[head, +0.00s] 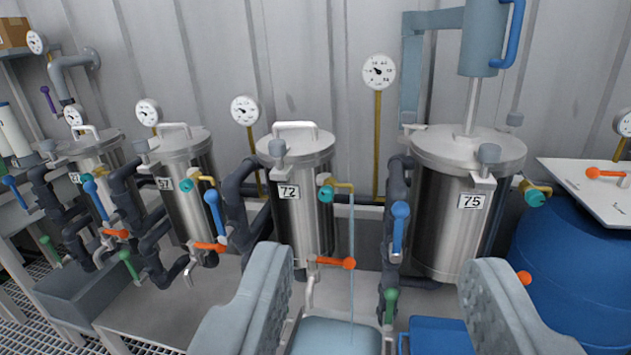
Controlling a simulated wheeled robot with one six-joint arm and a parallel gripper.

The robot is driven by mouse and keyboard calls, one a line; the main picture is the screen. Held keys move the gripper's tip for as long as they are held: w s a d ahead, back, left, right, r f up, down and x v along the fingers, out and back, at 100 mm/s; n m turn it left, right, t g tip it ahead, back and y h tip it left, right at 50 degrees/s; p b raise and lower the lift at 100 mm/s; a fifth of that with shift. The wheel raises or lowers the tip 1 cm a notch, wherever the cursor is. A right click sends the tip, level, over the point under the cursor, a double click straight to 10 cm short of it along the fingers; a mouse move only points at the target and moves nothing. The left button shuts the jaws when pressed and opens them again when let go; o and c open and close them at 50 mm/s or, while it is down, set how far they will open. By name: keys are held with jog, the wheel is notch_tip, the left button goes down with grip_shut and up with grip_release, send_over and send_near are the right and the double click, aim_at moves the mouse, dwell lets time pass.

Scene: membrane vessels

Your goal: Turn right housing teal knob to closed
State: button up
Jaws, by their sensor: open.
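The rightmost steel housing (440,215) carries a label reading 75 and stands upright. Its teal knob (535,198) sits on a small brass spout at its right side. The housing labelled 72 (300,222), left of it, has its own teal knob (326,193) on a brass spout, and a thin stream of water (351,260) falls from that spout. My gripper (378,264) is open and empty, its two grey padded fingers in the lower foreground. It is apart from both knobs, which lie beyond and above the fingers.
Blue-handled (400,225), orange-handled (335,262) and green-handled (391,300) valves stick out on the pipework. More housings (185,185) stand left. A blue drum (565,270) with a white panel (590,180) stands right. A pale blue container (335,338) lies under the stream.

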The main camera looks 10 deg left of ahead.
jog(key=w+a+f, duration=0.4)
jog(key=w+f, duration=0.4)
jog(key=w, duration=0.5)
jog(key=m+h, duration=0.1)
jog(key=h, duration=0.1)
send_near(325, 196)
jog(key=w, duration=1)
jog(key=shift+w+d+f, duration=0.15)
jog(key=shift+w+d, duration=0.05)
jog(key=shift+d, duration=0.05)
jog(key=c, duration=1)
